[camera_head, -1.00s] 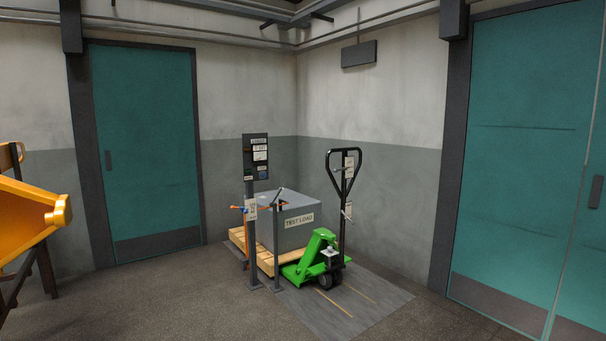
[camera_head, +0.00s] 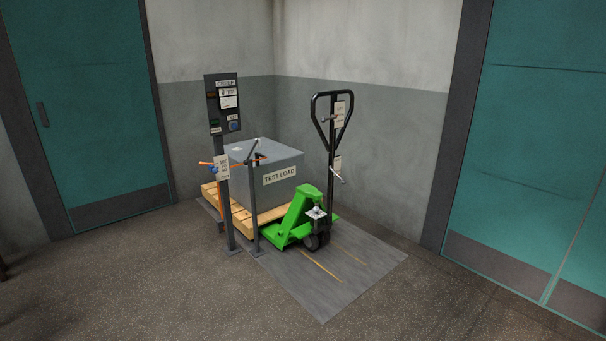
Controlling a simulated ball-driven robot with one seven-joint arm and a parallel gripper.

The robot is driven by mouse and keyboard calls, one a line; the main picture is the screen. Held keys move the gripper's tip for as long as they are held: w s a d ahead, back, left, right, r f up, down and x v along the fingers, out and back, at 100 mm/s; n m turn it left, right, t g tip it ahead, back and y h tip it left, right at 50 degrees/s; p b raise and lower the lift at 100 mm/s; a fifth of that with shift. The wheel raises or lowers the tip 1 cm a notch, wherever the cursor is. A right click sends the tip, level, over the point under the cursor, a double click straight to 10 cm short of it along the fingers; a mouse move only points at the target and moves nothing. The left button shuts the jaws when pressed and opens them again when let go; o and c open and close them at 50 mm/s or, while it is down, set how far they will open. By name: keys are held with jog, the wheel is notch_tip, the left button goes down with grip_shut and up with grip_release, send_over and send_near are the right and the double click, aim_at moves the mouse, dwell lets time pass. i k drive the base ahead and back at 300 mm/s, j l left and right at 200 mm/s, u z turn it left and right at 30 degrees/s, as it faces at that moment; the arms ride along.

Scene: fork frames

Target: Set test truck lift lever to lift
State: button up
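A green pallet truck (camera_head: 296,222) stands on a grey floor plate in the middle of the view. Its black handle (camera_head: 332,150) rises upright and ends in a loop. A small light lever (camera_head: 330,118) with a white tag beside it shows inside the loop; its setting is too small to tell. A second light lever (camera_head: 338,179) sticks out lower on the handle, below another tag. A grey box marked TEST LOAD (camera_head: 274,172) rests on a wooden pallet (camera_head: 240,216) behind the truck. My gripper is not in view.
A dark post with a label panel (camera_head: 223,105) and an orange-ended bar stands left of the load. A shorter thin post (camera_head: 253,205) stands beside it. Teal doors (camera_head: 85,100) (camera_head: 535,150) flank the corner. The floor in front (camera_head: 200,290) is clear.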

aim_at(323, 119)
jog(key=i, duration=2.4)
jog(key=i+z, duration=0.1)
jog(key=i, duration=0.35)
jog(key=i+j+z, duration=0.1)
jog(key=i, duration=0.4)
jog(key=i+j+z, duration=0.15)
jog(key=i, duration=0.3)
jog(key=i+j+z, duration=0.1)
jog(key=i, duration=0.35)
